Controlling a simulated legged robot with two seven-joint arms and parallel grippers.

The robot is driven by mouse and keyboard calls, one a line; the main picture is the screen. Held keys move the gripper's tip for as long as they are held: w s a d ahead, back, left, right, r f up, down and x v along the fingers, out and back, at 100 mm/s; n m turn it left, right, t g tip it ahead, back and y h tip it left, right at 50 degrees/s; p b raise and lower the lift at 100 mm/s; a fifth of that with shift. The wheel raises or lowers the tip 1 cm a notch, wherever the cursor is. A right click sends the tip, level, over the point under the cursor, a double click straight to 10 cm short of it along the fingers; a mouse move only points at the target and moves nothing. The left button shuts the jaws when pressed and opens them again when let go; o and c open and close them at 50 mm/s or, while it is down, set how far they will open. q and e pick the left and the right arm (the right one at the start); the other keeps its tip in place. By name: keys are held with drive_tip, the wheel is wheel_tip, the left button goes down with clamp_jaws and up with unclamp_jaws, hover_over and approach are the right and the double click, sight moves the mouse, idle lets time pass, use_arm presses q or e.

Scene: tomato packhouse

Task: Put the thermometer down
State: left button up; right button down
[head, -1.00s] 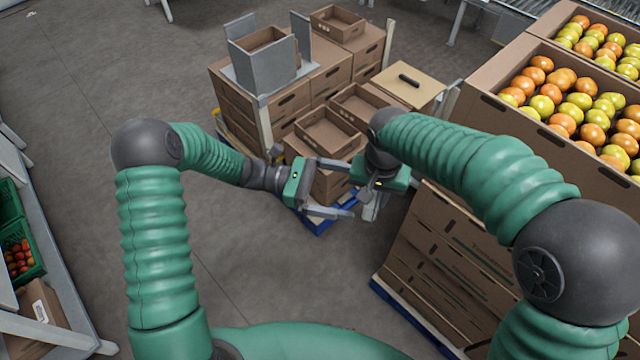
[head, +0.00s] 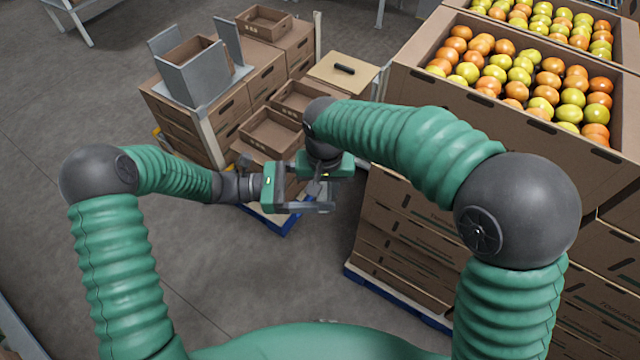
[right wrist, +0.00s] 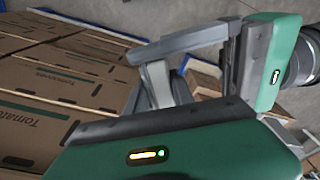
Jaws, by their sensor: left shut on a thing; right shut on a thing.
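My left gripper (head: 322,193) and right gripper (head: 324,186) meet in the middle of the head view, fingers overlapping, above the floor between the stacked boxes and the tomato bin. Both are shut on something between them. It is hidden by the fingers and green gripper bodies, so I cannot make out the thermometer's shape or how it is tilted. In the right wrist view, the left gripper (right wrist: 165,50) reaches in from the right with a grey finger, close over the right gripper's green body at the bottom.
A large tomato bin (head: 420,88) on stacked cartons stands at the right on a blue pallet (head: 395,300). Stacked brown boxes (head: 262,75) and open trays (head: 272,128) stand ahead. A light lid (head: 325,75) bears a dark object. Grey floor (head: 250,280) is clear at centre and left.

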use_arm(q)
drive_tip(key=shift+s+d, duration=0.1)
drive_tip(key=shift+s, duration=0.05)
drive_tip(key=shift+c, duration=1.2)
use_arm(e)
drive_tip(key=shift+w, duration=0.2)
drive_tip(key=c, duration=1)
unclamp_jaws()
drive_tip(key=shift+a, duration=0.1)
